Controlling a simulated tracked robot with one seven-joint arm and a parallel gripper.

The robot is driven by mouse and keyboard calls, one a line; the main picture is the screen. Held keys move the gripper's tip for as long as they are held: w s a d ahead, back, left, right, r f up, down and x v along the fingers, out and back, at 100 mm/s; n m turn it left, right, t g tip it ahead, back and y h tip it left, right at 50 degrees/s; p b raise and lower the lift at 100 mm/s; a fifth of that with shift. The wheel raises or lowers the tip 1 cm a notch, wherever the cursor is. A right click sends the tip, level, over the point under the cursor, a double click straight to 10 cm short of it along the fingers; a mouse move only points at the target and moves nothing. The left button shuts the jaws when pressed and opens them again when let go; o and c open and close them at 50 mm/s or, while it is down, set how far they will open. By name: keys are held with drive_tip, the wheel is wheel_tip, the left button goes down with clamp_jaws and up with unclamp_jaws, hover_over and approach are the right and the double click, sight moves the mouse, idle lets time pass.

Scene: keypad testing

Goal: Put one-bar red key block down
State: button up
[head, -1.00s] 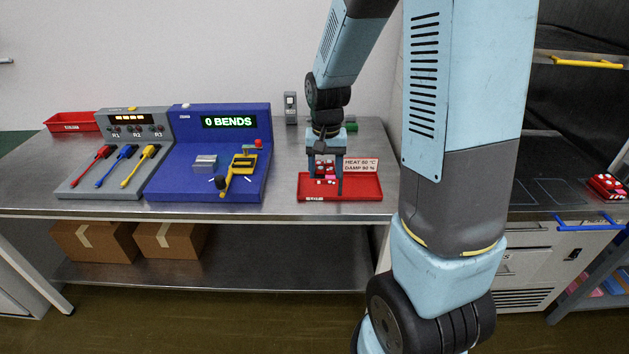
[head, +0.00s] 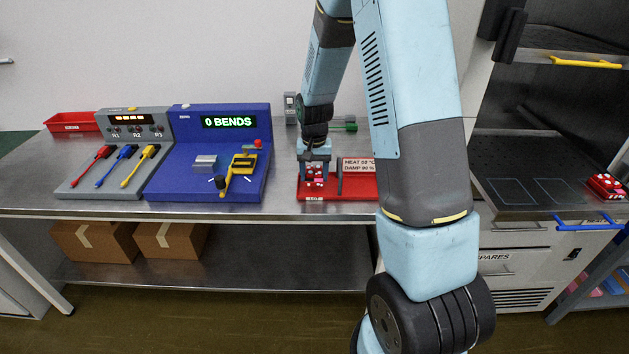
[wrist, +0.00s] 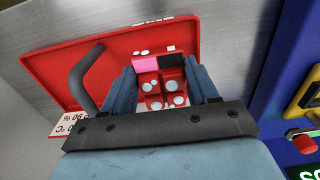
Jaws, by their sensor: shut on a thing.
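My gripper (head: 315,172) is over the left part of the red tray (head: 362,188) on the steel bench. In the wrist view its two blue fingers (wrist: 163,92) are shut on a red key block (wrist: 152,101) with round white keys. The block also shows between the fingers in the head view (head: 316,180). A pink patch and a black patch show at its far end; I cannot tell its bar marking. The block is over or in the tray (wrist: 60,62); I cannot tell whether it touches the floor.
A dark upright handle (wrist: 86,76) and a HEAT/DAMP sign (head: 359,165) stand at the tray. The blue bend tester (head: 220,155) is to its left, and the grey lever panel (head: 115,160) beyond. Another red block (head: 605,186) lies far right.

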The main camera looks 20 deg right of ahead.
sight(314, 174)
drive_tip(key=shift+f, duration=1.45)
drive_tip(key=shift+f, duration=0.1)
drive_tip(key=o, duration=0.8)
drive_tip(key=shift+o, duration=0.2)
wheel_tip(314, 174, up, 12)
drive_tip(key=s+r+n+t, duration=0.2)
drive_tip(key=s+r+t, duration=0.1)
drive_tip(key=s+r, duration=1.15)
drive_tip(key=s+r+t, duration=0.1)
drive_tip(key=s+r, duration=0.2)
drive_tip(key=s, duration=0.4)
drive_tip(key=s+r+n+t, duration=0.1)
drive_tip(key=s+r, duration=0.2)
drive_tip(key=s, duration=0.4)
drive_tip(key=shift+r+n+t, duration=0.3)
drive_tip(key=shift+r, duration=0.1)
drive_tip(key=shift+d, duration=0.1)
